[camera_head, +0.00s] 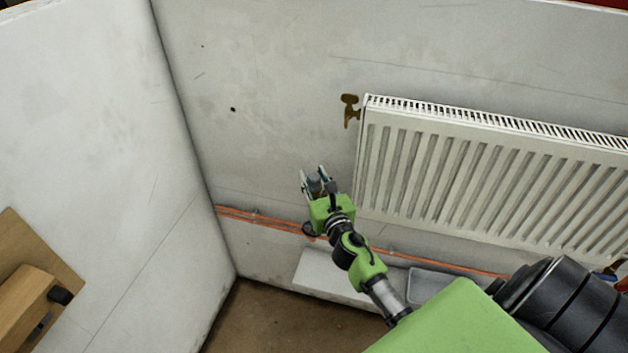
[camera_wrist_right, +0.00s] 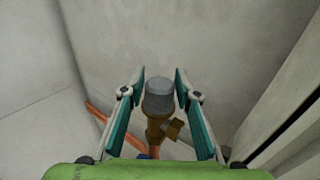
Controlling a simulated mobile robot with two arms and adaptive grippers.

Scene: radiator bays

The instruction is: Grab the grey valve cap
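The grey valve cap (camera_wrist_right: 159,96) sits upright on top of a brass valve (camera_wrist_right: 158,128) in the right wrist view. My right gripper (camera_wrist_right: 159,78) is open, with one finger on each side of the cap and a visible gap on both sides. In the head view my right gripper (camera_head: 316,173) is at the lower left corner of the radiator, and the grey cap (camera_head: 315,183) shows between its fingers. The lower part of the valve is hidden there by the gripper. My left gripper is not in view.
The white radiator (camera_head: 480,185) hangs on the wall just right of the gripper, with a brass fitting (camera_head: 349,108) at its upper left corner. Copper pipes (camera_head: 262,218) run low along the wall. A grey tray (camera_head: 432,284) lies below the radiator. A wooden piece (camera_head: 30,265) is at far left.

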